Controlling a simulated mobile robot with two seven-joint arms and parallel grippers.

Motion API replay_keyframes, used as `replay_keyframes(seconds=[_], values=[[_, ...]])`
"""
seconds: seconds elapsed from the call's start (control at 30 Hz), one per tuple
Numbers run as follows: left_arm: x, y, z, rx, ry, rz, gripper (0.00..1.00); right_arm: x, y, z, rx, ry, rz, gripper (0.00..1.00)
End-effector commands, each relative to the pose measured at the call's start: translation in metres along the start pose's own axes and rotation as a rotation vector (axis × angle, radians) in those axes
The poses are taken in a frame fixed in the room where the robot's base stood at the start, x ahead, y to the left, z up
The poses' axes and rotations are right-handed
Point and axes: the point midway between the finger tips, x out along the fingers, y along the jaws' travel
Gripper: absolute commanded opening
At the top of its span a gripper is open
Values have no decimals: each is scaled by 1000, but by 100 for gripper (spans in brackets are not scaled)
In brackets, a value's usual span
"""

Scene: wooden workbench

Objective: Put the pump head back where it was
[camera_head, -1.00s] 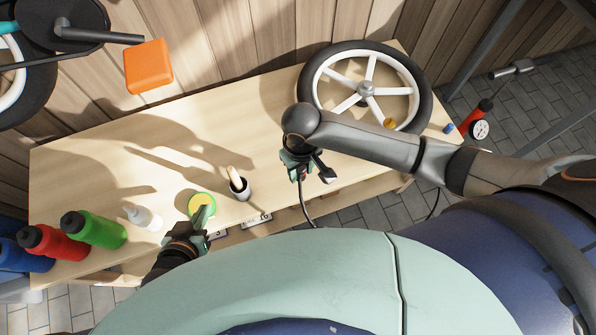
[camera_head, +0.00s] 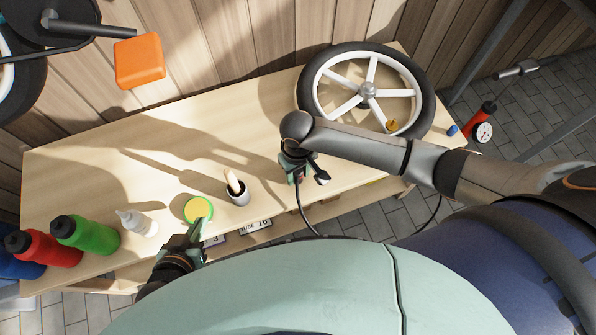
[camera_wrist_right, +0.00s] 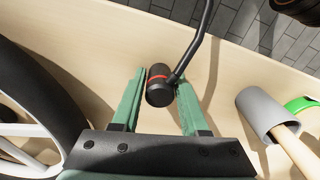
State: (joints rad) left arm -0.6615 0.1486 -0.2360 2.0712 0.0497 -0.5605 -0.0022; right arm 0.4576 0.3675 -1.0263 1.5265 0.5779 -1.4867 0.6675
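The pump head (camera_wrist_right: 158,88), a small black cylinder with a red ring, sits between the green fingers of my right gripper (camera_wrist_right: 160,95) in the right wrist view.
A grey cup (camera_head: 238,195) with a wooden handle stands near the yellow-green disc (camera_head: 198,209). Several bottles line the left end. A wheel (camera_head: 427,95) lies at the right. A red pump with gauge (camera_head: 484,130) stands beyond the bench. The bench middle (camera_head: 180,140) is clear.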

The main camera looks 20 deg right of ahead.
Motion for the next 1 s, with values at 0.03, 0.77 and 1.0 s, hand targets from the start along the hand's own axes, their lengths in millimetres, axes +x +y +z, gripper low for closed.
replay_keyframes(seconds=[0.03, 0.77, 1.0], values=[[0, 0, 1, 0, -1, 0, 0, 0, 0, 0, 0, 0, 0, 51], [-9, 2, -9, -1, -5, 2, 0, -46, 0, -1, -1, 3, -1, 71], [-14, 5, -23, 0, 2, 7, 0, -96, 0, -1, 0, 2, -1, 71]])
